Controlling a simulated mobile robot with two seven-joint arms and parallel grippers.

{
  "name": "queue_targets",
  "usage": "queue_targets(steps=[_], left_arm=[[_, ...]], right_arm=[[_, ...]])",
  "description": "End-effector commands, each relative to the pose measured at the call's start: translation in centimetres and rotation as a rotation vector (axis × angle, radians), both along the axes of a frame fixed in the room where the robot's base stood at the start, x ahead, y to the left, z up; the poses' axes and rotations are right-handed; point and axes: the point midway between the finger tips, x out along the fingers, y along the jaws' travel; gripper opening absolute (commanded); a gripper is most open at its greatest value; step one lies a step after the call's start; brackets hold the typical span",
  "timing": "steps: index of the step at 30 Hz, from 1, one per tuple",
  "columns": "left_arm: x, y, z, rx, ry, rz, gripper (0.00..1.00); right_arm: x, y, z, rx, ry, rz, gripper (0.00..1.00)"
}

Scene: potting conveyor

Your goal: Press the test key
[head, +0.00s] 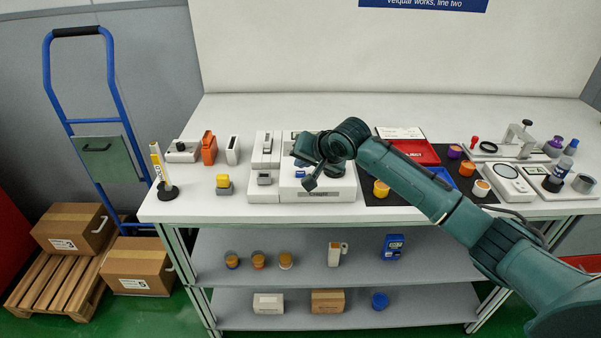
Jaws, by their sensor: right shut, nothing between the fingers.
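My right arm reaches in from the right, and its right gripper (310,183) hangs over the front part of a white bench device (345,191). The gripper is shut and empty, pointing down. I cannot tell whether its tips touch the device or hover above it. A small dark display and a bit of blue show on the device next to the gripper. Much of the device's top is hidden behind my gripper and wrist. I cannot make out the test key. My left gripper is not in view.
Left of the device stand a smaller white unit (264,194), a yellow-grey block (223,185) and an orange item (209,149). To the right, a black mat (374,199) holds several small pots and a red tray (414,151). The bench's back strip is clear.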

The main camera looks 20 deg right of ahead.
Motion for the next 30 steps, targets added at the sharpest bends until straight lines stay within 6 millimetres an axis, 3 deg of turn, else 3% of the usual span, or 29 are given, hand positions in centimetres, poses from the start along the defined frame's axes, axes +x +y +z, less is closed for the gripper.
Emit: queue_targets(steps=[30], left_arm=[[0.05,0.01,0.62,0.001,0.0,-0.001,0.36]], right_arm=[[-0.03,0.02,-0.74,0.001,0.001,0.0,0.0]])
